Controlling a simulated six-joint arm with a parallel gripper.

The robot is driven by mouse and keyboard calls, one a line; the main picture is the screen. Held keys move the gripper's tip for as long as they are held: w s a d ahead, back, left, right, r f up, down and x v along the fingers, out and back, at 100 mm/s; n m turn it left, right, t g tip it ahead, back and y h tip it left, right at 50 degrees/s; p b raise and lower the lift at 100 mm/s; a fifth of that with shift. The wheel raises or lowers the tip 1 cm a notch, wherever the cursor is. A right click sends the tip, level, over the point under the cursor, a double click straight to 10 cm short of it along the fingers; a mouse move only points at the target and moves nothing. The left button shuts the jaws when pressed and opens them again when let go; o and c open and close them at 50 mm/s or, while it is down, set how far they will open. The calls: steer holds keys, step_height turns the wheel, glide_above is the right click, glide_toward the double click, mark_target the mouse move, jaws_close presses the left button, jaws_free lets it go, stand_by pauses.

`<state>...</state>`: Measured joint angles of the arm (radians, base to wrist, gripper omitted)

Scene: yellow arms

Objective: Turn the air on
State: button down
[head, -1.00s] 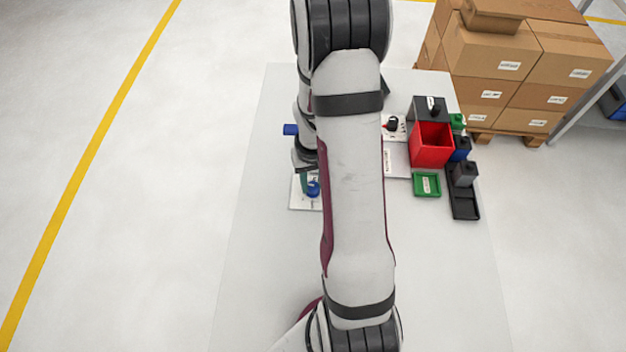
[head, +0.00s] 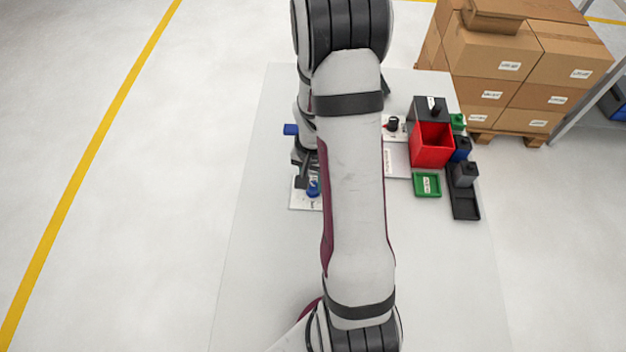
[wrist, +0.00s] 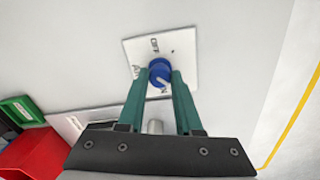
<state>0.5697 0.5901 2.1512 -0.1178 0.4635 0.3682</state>
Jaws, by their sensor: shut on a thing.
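The blue knob (wrist: 159,71) sits on a small white plate (wrist: 183,43) with a dark marking in the wrist view. A pale line shows on the knob's face. My gripper (wrist: 158,77) has its two green fingers on either side of the knob and is shut on it. In the head view the knob (head: 313,188) and plate (head: 299,203) lie at the left of my arm, which hides part of them. My gripper (head: 306,182) is partly hidden there too.
To the right of my arm are a black knob (head: 393,123) on a white plate, a red bin (head: 432,145), a green tray (head: 427,185) and a black tray (head: 465,208). Stacked cartons (head: 495,55) stand behind the table. The table's front is clear.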

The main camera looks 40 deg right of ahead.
stand_by(0.4)
steer(key=c, duration=0.6)
jaws_free()
step_height(320, 180, up, 16)
steer(key=shift+f, duration=0.1)
